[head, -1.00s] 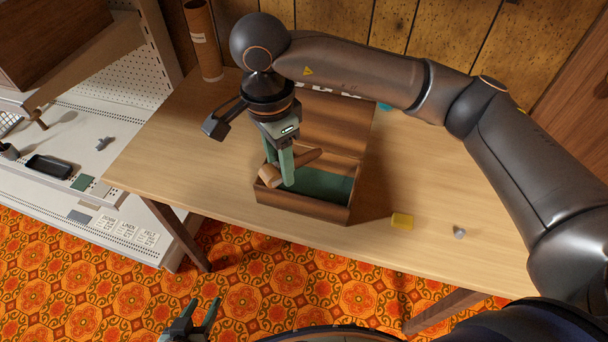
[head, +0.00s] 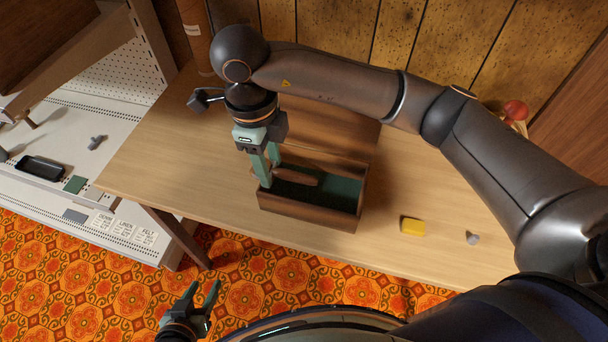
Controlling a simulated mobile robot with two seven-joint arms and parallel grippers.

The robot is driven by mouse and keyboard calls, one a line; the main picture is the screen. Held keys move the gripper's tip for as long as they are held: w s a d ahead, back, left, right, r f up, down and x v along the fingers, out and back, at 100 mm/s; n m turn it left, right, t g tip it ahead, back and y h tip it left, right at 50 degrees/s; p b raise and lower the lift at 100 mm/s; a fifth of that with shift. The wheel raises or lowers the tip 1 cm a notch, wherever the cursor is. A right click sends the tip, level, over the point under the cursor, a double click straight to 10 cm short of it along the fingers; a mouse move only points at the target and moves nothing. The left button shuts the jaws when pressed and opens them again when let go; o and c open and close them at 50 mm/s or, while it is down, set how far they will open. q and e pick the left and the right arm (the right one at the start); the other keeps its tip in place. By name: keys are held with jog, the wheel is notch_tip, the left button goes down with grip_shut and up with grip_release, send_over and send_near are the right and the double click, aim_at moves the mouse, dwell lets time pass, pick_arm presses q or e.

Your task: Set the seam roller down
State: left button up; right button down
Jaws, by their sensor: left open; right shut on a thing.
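My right gripper (head: 267,178) points down at the left end of an open wooden box (head: 305,217) with a green lining. It is shut on the seam roller (head: 300,177), whose brown wooden handle shows to the right of the fingers. The roller lies across the box opening; I cannot tell whether it touches the box. Its other end is hidden behind the fingers. My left gripper (head: 207,297) is open and empty, low in the picture above the patterned floor.
The box stands on a wooden table (head: 165,150). A yellow block (head: 412,226) and a small grey piece (head: 473,238) lie right of it. A cardboard tube (head: 193,35) stands at the back. A white shelf with a black tray (head: 42,167) is at the left. The table's left part is clear.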

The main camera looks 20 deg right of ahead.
send_over(304, 187)
jog(key=f, duration=0.6)
jog(key=shift+a+f, duration=0.2)
jog(key=shift+f, duration=1.65)
